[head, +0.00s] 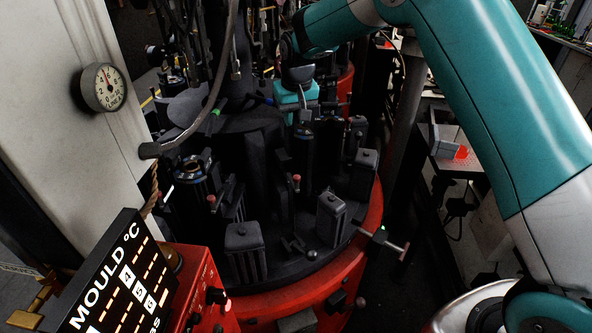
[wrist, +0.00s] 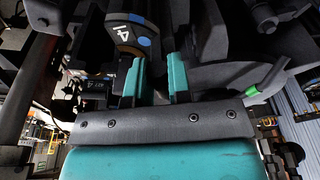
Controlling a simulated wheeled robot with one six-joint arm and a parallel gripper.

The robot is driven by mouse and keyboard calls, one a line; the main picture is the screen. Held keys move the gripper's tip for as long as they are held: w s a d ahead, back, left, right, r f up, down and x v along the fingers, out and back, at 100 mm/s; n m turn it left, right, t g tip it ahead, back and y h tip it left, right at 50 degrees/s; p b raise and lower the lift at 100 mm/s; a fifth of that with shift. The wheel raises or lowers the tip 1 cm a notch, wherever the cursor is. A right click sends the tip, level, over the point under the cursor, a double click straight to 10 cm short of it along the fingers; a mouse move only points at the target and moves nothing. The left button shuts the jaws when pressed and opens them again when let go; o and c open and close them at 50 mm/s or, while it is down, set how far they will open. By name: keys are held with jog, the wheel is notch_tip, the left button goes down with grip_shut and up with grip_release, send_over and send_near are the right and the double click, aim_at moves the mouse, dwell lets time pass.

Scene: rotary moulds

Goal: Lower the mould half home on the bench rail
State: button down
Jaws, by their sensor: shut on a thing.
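My gripper (wrist: 156,72) shows two teal fingers in the wrist view, shut on a dark piece between them that I take to be the mould half. Little of its outline can be told apart from the dark parts around it. Just beyond the left finger is a dark rounded mould part (wrist: 125,32) with a white 4 and blue dots. In the head view my teal gripper (head: 298,97) is over the back of the dark rotary machine (head: 262,135), above a dark upright mould. I cannot pick out the bench rail for certain.
Several grey blocks, such as one at the front (head: 245,238), and small levers crowd the machine's red-rimmed table (head: 335,270). A pale cabinet with a gauge (head: 104,87) stands left, a mould temperature display (head: 118,285) front left.

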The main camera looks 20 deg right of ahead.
jog(key=shift+w+r, duration=0.15)
jog(key=shift+r, duration=0.3)
jog(key=shift+r+p, duration=2.2)
jog(key=shift+r, duration=0.65)
